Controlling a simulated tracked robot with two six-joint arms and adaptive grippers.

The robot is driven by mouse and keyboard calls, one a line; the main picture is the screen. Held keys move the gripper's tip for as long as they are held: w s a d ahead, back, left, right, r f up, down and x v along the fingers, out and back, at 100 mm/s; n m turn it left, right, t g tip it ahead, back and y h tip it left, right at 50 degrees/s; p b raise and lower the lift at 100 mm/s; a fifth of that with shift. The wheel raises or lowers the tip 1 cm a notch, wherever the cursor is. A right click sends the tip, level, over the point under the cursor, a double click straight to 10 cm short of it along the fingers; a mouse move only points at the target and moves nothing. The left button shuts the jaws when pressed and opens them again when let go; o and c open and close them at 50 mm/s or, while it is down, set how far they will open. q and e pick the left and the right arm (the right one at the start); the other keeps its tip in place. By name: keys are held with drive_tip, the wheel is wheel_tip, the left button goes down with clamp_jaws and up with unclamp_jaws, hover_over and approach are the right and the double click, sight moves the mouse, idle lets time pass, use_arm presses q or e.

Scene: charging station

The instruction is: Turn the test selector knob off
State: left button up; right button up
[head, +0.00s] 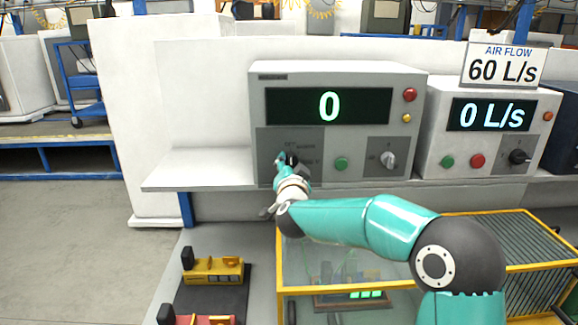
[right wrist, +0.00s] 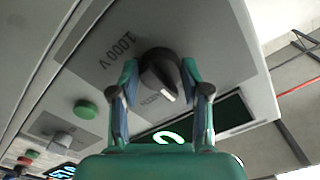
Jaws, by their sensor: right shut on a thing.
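The test selector knob (right wrist: 158,72) is a dark round knob with a pale pointer mark, on the dark left panel of the grey tester (head: 340,78). My right gripper (head: 285,162) is at this knob, and in the right wrist view its two fingers (right wrist: 160,80) sit on either side of it, shut on it. In that view the pointer mark is toward the tester display, next to small unreadable print. A "1000 V" label (right wrist: 118,46) is beside the knob. The tester display (head: 328,106) reads 0. In the head view the gripper mostly hides the knob. My left gripper is not in view.
Right of the knob are a green button (head: 341,164) and another selector (head: 388,160). Red (head: 410,95) and amber (head: 407,118) lights are above. An air flow unit (head: 487,152) stands to the right. The white shelf (head: 205,168) is clear on the left.

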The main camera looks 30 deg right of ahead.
drive_tip(key=shift+w+a+f, duration=0.1)
drive_tip(key=shift+a+f, duration=0.1)
drive_tip(key=shift+f, duration=0.15)
drive_tip(key=o, duration=1.1)
drive_tip(key=shift+w, duration=0.1)
drive_tip(key=shift+o, duration=0.2)
drive_tip(key=shift+d+r, duration=0.1)
drive_tip(key=shift+r, duration=0.05)
drive_tip(key=shift+s, duration=0.2)
drive_tip(key=v, duration=1.2)
